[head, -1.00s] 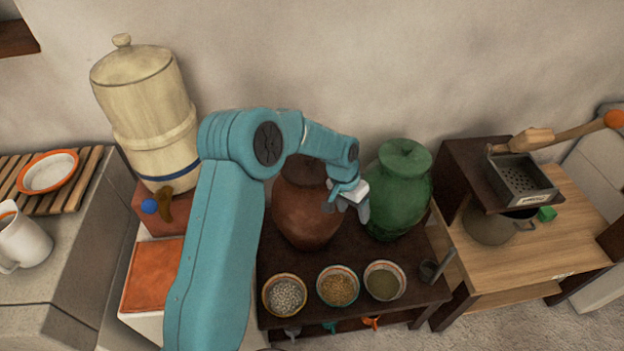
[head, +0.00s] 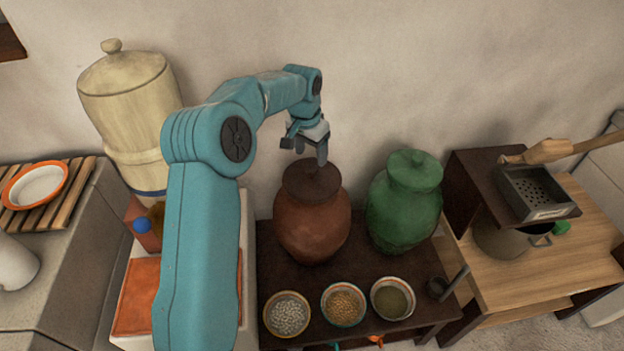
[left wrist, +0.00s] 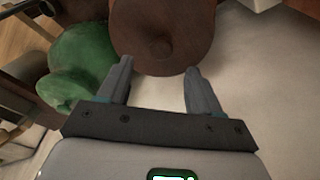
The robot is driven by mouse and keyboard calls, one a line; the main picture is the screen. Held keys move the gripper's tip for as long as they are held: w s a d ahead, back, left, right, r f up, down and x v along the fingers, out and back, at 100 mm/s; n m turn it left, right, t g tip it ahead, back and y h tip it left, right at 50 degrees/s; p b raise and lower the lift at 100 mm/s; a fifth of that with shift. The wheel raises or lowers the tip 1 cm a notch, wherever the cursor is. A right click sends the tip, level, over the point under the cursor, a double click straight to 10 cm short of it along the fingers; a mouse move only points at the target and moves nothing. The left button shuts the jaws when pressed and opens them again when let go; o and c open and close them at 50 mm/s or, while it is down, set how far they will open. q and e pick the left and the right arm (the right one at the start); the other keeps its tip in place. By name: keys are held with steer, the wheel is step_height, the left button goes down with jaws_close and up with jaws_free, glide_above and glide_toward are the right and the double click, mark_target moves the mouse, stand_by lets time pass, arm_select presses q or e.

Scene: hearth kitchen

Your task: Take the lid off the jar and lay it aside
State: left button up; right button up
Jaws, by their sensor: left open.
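A brown clay jar (head: 312,228) stands on the dark low table, with its dark brown lid (head: 308,186) on top. A green jar with a green lid (head: 404,205) stands to its right. My left gripper (head: 308,157) is open and empty, just above the brown jar's lid in the head view. In the left wrist view the lid (left wrist: 185,22) and its round knob (left wrist: 161,48) lie beyond the fingertips (left wrist: 158,72), which are apart. The knob is mostly hidden in the head view. My right gripper is not in view.
Bowls of white grains (head: 287,314), golden grains (head: 343,304) and green powder (head: 392,298) stand along the table's front. A tall cream container (head: 128,105) stands at the left.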

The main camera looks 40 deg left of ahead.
mark_target(312, 168)
arm_select(q)
step_height(312, 168, down, 4)
steer(key=shift+f, duration=0.25)
steer(key=shift+w+f, duration=0.15)
steer(key=shift+f, duration=0.35)
jaws_close()
